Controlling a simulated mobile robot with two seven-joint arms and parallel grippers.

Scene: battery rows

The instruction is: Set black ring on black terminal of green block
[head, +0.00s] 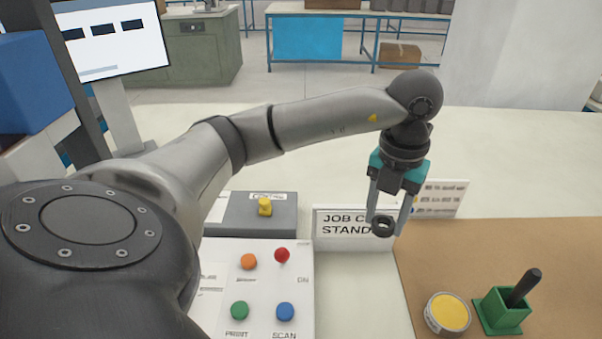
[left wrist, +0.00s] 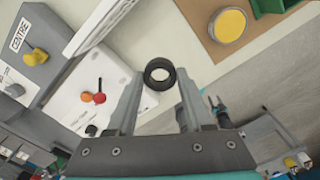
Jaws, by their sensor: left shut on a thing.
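The black ring (head: 383,234) hangs at the fingertips of my left gripper (head: 388,220), which is shut on it. In the left wrist view, the ring (left wrist: 159,86) sits between the two finger ends of the left gripper (left wrist: 160,90), its hole visible. The green block (head: 503,310) stands on the brown mat at the lower right. Its black terminal (head: 525,287) is a thick post leaning up to the right. The ring is up and left of the block, apart from it. Part of the green block (left wrist: 268,5) shows at the wrist view's top edge.
A round yellow-topped disc (head: 448,314) sits left of the green block on the brown mat (head: 540,245). A job card stand (head: 345,228) stands behind the ring. A button panel (head: 262,290) and a grey box with a yellow knob (head: 264,207) are to the left.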

